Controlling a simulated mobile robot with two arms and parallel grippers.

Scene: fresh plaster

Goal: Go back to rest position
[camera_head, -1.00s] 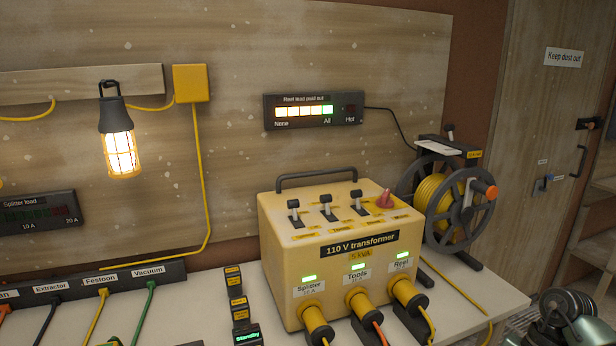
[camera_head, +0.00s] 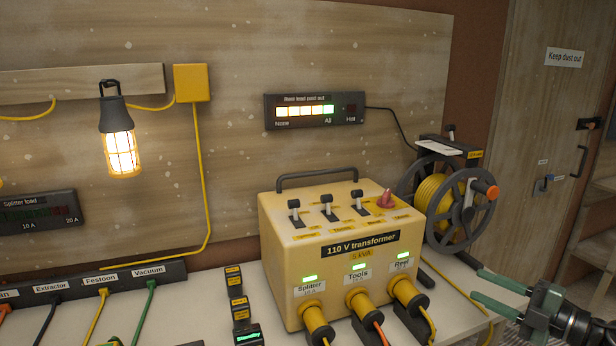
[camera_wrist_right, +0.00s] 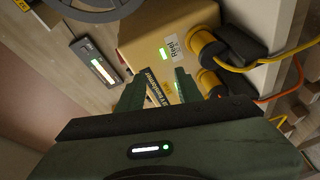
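My right gripper (camera_head: 484,289) is at the lower right of the head view, to the right of the yellow transformer. Its two green fingers are apart, with nothing between them. The right wrist view also shows the spread fingers (camera_wrist_right: 157,88), with the transformer (camera_wrist_right: 185,25) beyond them. My left gripper does not show in either view. In the head view the yellow 110 V transformer (camera_head: 285,262) stands on the bench, with three green lights, three switches and a red knob on top.
A cable reel (camera_head: 440,205) stands behind the transformer's right side. A splitter strip (camera_head: 170,268) with several cables is at left. A lit lamp (camera_head: 121,152) hangs on the wall. The reel display (camera_head: 313,111) is lit up to All. A door (camera_head: 545,120) is at right.

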